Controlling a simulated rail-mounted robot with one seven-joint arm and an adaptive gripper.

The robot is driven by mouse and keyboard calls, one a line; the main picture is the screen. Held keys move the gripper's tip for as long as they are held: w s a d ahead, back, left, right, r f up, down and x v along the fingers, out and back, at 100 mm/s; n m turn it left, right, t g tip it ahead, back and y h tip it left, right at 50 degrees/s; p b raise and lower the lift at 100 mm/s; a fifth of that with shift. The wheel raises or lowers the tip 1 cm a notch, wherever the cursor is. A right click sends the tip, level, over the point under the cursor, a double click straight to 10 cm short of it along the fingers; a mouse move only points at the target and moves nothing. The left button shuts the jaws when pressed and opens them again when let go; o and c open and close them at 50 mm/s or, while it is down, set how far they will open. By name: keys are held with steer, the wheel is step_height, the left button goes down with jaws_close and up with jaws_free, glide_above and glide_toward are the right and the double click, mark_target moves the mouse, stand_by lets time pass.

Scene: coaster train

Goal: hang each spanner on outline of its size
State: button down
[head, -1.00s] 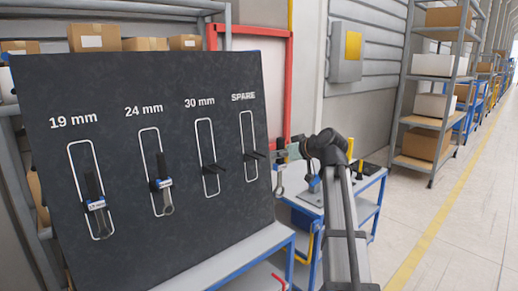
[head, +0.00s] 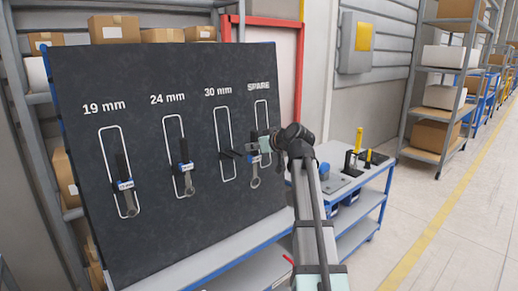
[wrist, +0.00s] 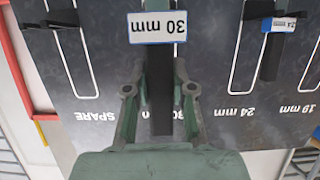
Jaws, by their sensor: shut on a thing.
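My gripper (head: 267,145) is shut on the black handle of a spanner with a 30 mm tag (wrist: 157,27). In the head view the held spanner (head: 255,181) hangs upright, ring end down, overlapping the SPARE outline (head: 256,112). In the upside-down wrist view it lines up with the 30 mm column, whose label is partly covered. The 30 mm outline (head: 217,121) shows bare pegs. A spanner hangs in the 19 mm outline (head: 125,185) and another, tagged 24 mm, in the 24 mm outline (head: 186,167). Whether the held spanner touches the board cannot be told.
The dark board (head: 150,80) stands on a blue-edged bench (head: 225,262). A cart (head: 350,205) with a yellow-handled tool stands to the right. Racks with boxes (head: 440,95) stand at the far right, beside open floor.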

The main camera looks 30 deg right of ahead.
steer(key=shift+w+a, duration=0.15)
steer(key=shift+w, duration=0.4)
steer(key=shift+w+a, duration=0.15)
steer(key=shift+w, duration=0.4)
steer(key=w+a+b, duration=0.2)
steer(key=w, duration=0.8)
steer(key=shift+a+b, duration=0.15)
steer(key=shift+b, duration=0.2)
stand_by(2.5)
steer(key=shift+s+f+b, duration=0.1)
steer(key=shift+f+b, duration=0.6)
stand_by(1.6)
steer(key=c, duration=0.9)
jaws_free()
steer(key=shift+s, duration=0.1)
